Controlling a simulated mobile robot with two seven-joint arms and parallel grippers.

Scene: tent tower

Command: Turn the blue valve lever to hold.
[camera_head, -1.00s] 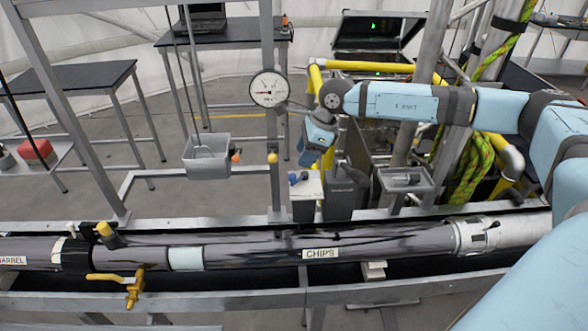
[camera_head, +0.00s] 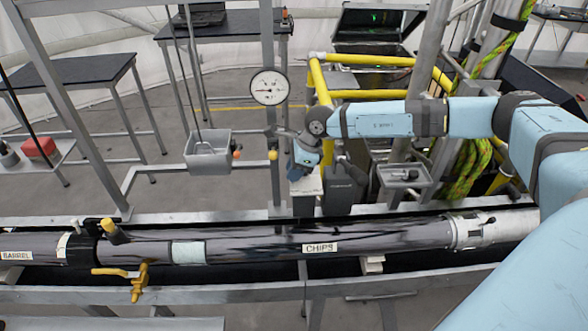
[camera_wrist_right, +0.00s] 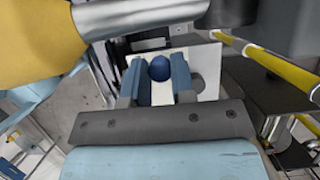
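The blue valve lever shows as a round blue knob (camera_wrist_right: 158,68) in front of a white plate (camera_wrist_right: 205,75) in the right wrist view. My right gripper (camera_wrist_right: 157,66) is open, with one blue-grey finger on each side of the knob. I cannot tell whether a finger touches it. In the head view my right gripper (camera_head: 299,172) points down just over the white-topped box (camera_head: 305,187) behind the pipe, and it hides the lever. No hold marking is readable. My left gripper is not in view.
A dark box (camera_head: 341,185) stands right beside the white-topped one. A grey bin (camera_head: 208,153) hangs to the left and a small tray (camera_head: 404,174) is to the right. A gauge (camera_head: 269,87) is on the post, near yellow rails (camera_head: 320,82). A long pipe (camera_head: 260,243) crosses in front.

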